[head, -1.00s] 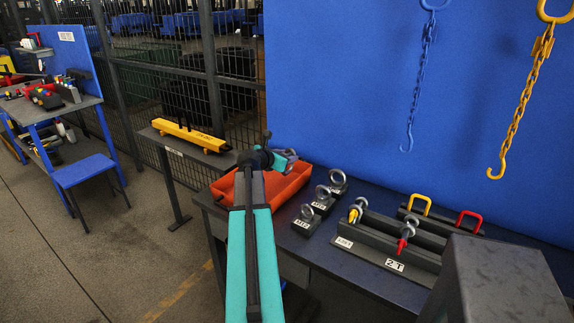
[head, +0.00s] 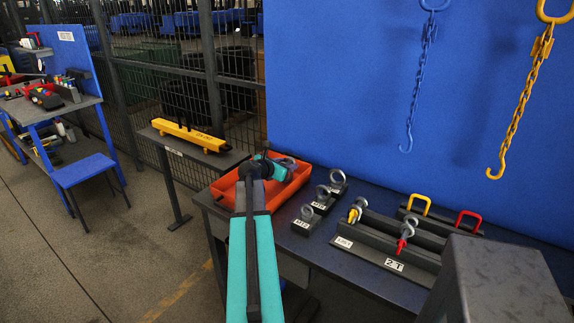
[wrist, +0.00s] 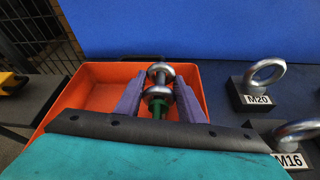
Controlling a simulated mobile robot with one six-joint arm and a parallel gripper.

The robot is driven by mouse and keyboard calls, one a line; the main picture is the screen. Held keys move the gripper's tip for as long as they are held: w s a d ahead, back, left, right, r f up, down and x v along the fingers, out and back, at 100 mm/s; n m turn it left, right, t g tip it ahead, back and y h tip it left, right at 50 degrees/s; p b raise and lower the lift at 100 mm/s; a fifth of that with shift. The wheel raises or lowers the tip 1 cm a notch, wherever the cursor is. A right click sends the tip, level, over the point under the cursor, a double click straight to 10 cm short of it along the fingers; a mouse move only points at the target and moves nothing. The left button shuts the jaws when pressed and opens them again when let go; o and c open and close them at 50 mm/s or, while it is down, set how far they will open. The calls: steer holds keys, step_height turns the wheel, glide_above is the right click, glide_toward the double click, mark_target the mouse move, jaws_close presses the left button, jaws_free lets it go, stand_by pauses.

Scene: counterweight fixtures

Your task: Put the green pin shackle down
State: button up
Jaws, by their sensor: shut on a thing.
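The green pin shackle (wrist: 158,73) is between the two fingers of my gripper (wrist: 159,84) in the wrist view. Its metal ends are grey and a short green part shows below them. My gripper is shut on it. The shackle is over or within the orange tray (wrist: 92,72); I cannot tell if it touches the tray's floor. In the head view my gripper (head: 285,164) is at the orange tray (head: 300,181), and my own arm hides much of the tray and the shackle.
Eyebolts on dark blocks, M20 (wrist: 264,84) and M16 (wrist: 296,134), stand right of the tray. A dark rack (head: 385,247) with yellow and red pin shackles is farther right. A yellow beam (head: 188,136) lies on a stand to the left. Chains hang before the blue panel (head: 340,70).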

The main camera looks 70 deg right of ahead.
steer(key=o, duration=1.4)
steer(key=shift+c, duration=0.2)
steer(key=b+v, duration=0.1)
steer(key=v, duration=1.1)
steer(key=shift+r, duration=0.1)
